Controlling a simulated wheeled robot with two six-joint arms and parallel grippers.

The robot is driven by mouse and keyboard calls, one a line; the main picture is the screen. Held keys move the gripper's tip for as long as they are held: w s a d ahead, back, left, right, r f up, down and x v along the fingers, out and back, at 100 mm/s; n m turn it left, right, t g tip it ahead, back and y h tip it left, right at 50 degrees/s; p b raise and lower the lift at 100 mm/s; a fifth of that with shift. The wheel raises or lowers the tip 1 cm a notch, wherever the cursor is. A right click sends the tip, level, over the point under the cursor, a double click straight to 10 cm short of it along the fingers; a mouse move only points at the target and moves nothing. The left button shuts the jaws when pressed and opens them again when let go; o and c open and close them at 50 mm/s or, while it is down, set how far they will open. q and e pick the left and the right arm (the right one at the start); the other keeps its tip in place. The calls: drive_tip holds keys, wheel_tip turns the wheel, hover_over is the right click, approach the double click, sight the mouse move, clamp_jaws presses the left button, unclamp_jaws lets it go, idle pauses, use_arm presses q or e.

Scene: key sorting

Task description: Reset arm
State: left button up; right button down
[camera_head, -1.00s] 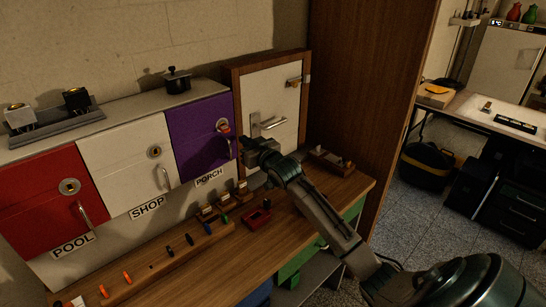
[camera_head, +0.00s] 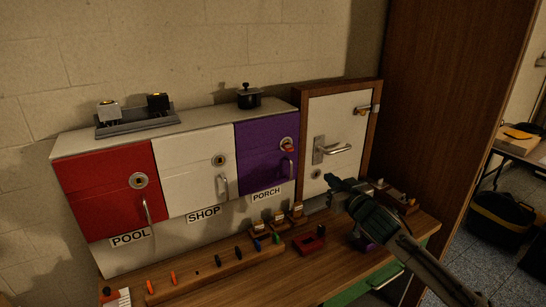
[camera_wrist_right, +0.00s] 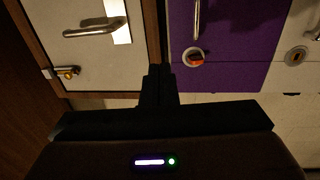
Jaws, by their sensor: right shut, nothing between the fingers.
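My right gripper (camera_head: 337,183) is shut and empty. In the head view it hangs in front of the small framed white door (camera_head: 345,120), its tips pointing left and clear of the cabinet. In the right wrist view its closed fingers (camera_wrist_right: 157,75) point up, toward the seam between the framed door (camera_wrist_right: 85,35) and the purple door (camera_wrist_right: 225,50). A key with a red-orange head (camera_head: 289,149) sits in the lock of the purple PORCH door (camera_head: 258,150); it also shows in the wrist view (camera_wrist_right: 197,59). My left gripper is not in view.
The red POOL door (camera_head: 100,185) and white SHOP door (camera_head: 190,170) are shut. A wooden rack (camera_head: 215,270) with several coloured keys and a small red tray (camera_head: 310,243) lie on the bench below. A black pot (camera_head: 248,97) stands on the cabinet.

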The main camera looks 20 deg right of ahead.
drive_tip(key=s+a+f+g, duration=0.2)
drive_tip(key=s+a+f, duration=0.1)
drive_tip(key=s+f, duration=0.2)
drive_tip(key=s+a+f+g+h, duration=0.1)
drive_tip(key=s+f, duration=0.3)
drive_tip(key=f, duration=0.4)
drive_tip(key=s+a+f+g, duration=0.4)
drive_tip(key=s+f, duration=0.1)
drive_tip(key=f, duration=0.1)
drive_tip(key=shift+s+a+f, duration=0.3)
drive_tip(key=shift+a, duration=0.05)
drive_tip(key=s+a+f+n+g, duration=0.1)
drive_tip(key=s+a+f+g, duration=0.3)
drive_tip(key=s, duration=0.6)
drive_tip(key=s+a+f+g, duration=0.3)
drive_tip(key=s+a, duration=0.1)
drive_tip(key=s, duration=0.6)
wheel_tip(320, 180, down, 30)
drive_tip(key=d+g, duration=0.2)
drive_tip(key=d, duration=0.1)
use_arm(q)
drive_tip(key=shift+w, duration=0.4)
use_arm(e)
drive_tip(key=s+d+f, duration=0.1)
drive_tip(key=s+f, duration=1.8)
drive_tip(key=f, duration=0.1)
drive_tip(key=shift+s+g+y, duration=0.2)
drive_tip(key=shift+g+y, duration=0.2)
